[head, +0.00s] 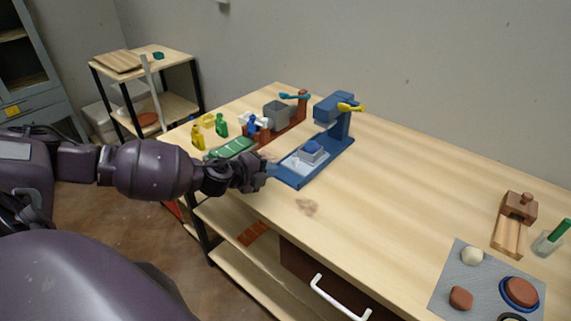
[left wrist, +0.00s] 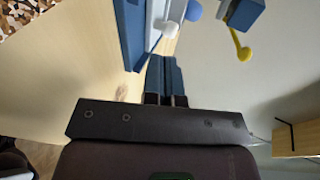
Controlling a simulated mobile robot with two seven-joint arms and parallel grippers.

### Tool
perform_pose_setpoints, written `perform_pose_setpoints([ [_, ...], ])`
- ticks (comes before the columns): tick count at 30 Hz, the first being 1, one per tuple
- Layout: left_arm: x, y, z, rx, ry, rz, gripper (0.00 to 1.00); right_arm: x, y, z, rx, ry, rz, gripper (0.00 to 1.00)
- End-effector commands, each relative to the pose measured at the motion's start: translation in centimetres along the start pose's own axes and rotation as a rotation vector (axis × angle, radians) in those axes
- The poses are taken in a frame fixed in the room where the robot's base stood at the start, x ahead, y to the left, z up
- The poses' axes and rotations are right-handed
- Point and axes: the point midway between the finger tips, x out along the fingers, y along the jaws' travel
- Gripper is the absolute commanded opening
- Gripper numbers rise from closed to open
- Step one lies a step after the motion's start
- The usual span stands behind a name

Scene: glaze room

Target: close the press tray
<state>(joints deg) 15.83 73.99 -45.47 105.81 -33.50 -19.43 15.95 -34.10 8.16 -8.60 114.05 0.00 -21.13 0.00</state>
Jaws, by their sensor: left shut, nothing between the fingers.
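The blue press (head: 331,108) stands on the workbench with a yellow-ended lever at its top. Its pale grey tray (head: 296,163) sits out in front of the upright on the blue base, with a small block and blue top on it. My left gripper (head: 270,171) is shut and empty at the front end of the press base, close to the tray's front. Whether it touches is unclear. In the left wrist view the shut fingers (left wrist: 165,62) point towards the blue base (left wrist: 130,35) and the pale tray (left wrist: 156,25). My right gripper is out of view.
A green ribbed piece (head: 232,148) lies left of the press. Bench right of the press is clear up to a grey mat (head: 452,285).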

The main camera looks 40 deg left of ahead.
Motion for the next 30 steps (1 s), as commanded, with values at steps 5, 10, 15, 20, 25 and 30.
perform_pose_setpoints([
  [5,2.4,-0.1,0.0,0.0,0.001,-0.001,0.0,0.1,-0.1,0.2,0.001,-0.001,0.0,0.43],
  [10,4.0,-0.7,-0.1,0.0,0.001,-0.002,0.0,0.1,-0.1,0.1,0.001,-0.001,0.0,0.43],
  [15,5.2,-1.0,0.0,-0.001,0.0,0.0,0.0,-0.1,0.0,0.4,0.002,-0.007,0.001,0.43],
  [20,5.7,-1.1,0.0,-0.001,0.0,0.0,0.0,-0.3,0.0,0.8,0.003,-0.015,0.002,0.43],
  [25,5.8,-1.1,0.0,-0.002,0.0,0.001,0.0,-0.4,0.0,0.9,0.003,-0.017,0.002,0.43],
  [30,5.8,-1.1,0.0,-0.002,0.0,0.001,0.0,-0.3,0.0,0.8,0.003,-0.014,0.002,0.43],
])
